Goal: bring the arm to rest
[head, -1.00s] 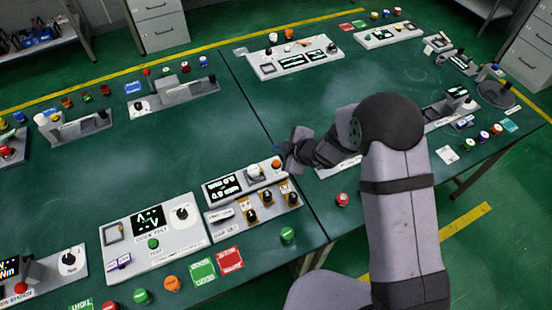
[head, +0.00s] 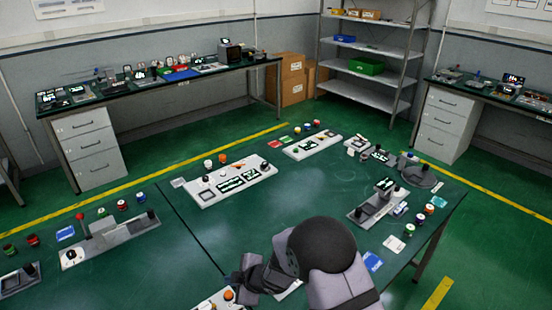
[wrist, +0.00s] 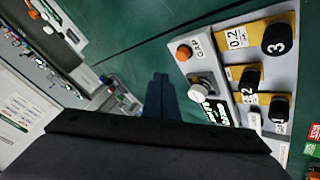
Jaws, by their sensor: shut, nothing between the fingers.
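My arm (head: 335,268) reaches over the green table (head: 290,190) from the lower middle of the head view. My gripper (head: 243,282) is at its left end, beside the orange-knobbed corner of a grey panel (head: 208,304). In the wrist view my gripper (wrist: 158,97) shows as narrow dark fingers, shut and empty. The gap-set panel (wrist: 238,75), with black numbered knobs, a white knob and an orange button, lies to their right. I cannot tell the exact height of the fingers above the table.
A long white panel (head: 232,182) lies beyond the arm, and a grey device (head: 372,208) stands to the right. A grey unit with a lever (head: 112,238) is at the left. The table's middle is largely clear. Shelves (head: 370,52) and a back bench (head: 150,92) stand farther off.

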